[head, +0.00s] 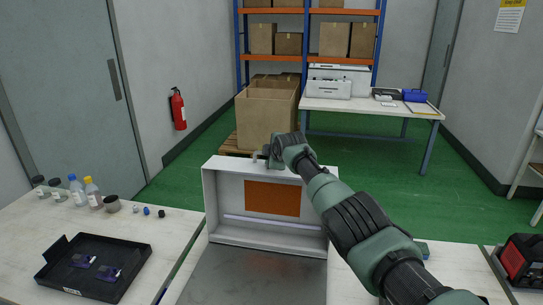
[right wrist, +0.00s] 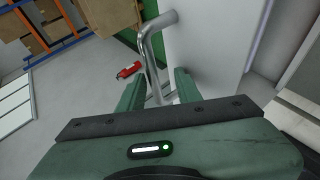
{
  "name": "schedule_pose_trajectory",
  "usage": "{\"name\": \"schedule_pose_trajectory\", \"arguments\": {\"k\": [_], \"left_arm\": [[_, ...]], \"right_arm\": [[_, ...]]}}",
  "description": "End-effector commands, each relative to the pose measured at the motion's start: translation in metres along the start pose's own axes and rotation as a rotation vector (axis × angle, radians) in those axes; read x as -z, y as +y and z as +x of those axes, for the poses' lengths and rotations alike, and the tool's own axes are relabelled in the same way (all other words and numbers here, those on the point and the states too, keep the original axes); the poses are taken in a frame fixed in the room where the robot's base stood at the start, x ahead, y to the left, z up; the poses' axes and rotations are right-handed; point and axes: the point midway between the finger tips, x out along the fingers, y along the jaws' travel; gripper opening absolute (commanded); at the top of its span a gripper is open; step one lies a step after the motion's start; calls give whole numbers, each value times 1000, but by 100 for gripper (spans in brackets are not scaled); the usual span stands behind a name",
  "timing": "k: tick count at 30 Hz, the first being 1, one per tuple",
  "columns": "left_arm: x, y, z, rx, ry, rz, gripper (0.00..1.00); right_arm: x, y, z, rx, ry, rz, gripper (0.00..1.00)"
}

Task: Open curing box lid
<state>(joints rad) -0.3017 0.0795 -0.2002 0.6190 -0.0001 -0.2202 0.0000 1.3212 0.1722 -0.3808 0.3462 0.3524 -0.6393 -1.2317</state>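The curing box (head: 255,280) stands on the bench in front of me, with its grey metal surface in view. Its white lid (head: 209,190) stands raised, near upright, at the back, with an orange panel (head: 272,198) on its inner face. My right gripper (head: 270,155) is at the lid's top edge. In the right wrist view, the lid's bent silver handle (right wrist: 150,55) runs between the two fingers of my right gripper (right wrist: 158,80). The fingers are apart, with gaps visible beside the handle. My left gripper is not in view.
A black tray (head: 60,255) with small dark blue parts lies left of the box. Bottles (head: 92,192) and small caps stand behind it. A red and black device (head: 520,260) is at the right. A large carton (head: 262,115) stands beyond the bench.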

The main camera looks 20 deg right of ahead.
Motion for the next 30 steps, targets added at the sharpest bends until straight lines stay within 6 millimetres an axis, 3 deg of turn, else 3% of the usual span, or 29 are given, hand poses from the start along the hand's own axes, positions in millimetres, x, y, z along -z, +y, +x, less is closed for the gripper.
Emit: {"name": "schedule_pose_trajectory", "arguments": {"k": [14,30], "left_arm": [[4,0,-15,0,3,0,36],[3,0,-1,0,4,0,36]], "right_arm": [[-1,1,-28,-2,-1,-3,34],[-1,-1,-75,0,-1,0,34]]}}
